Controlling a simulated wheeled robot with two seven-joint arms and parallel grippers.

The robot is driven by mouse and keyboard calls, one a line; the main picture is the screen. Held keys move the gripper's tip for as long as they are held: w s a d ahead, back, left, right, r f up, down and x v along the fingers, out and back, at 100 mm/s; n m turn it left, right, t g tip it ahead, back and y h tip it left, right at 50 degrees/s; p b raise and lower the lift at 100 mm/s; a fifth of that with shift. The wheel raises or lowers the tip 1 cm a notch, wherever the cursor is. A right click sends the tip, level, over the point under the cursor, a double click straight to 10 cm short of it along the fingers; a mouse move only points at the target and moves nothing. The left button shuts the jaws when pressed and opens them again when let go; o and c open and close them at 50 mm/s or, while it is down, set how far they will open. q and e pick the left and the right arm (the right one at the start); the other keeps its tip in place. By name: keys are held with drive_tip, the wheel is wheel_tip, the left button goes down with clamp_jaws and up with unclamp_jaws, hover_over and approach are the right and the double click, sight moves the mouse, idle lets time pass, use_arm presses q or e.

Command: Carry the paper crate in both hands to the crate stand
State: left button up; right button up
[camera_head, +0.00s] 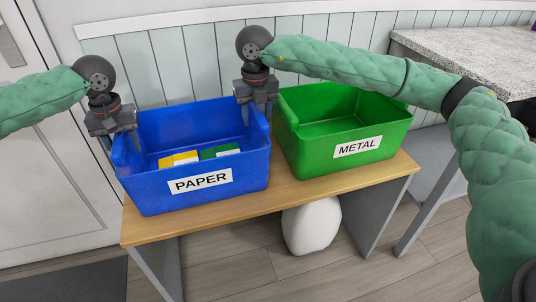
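The blue crate labelled PAPER (160,195) stands on the left part of a wooden-topped bench (290,207). A yellow item (178,159) and a green item (218,152) lie inside it. My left gripper (120,145) points down at the crate's left wall, its fingers spread to either side of the rim. My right gripper (257,118) points down at the right wall, its fingers also apart around the rim. The lower fingertips are partly hidden, and I cannot tell whether they touch the crate. I cannot identify a crate stand with certainty.
A green crate labelled METAL (305,160) stands close to the blue crate's right on the same bench. A white rounded object (311,226) is on the floor below. A speckled-top table (480,58) is at right. A panelled wall is behind; floor in front is clear.

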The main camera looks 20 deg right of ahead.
use_arm(q)
wheel_tip(320, 180, up, 12)
drive_tip(key=shift+f, duration=0.1)
use_arm(e)
wheel_tip(320, 180, up, 12)
idle(1.1)
idle(0.3)
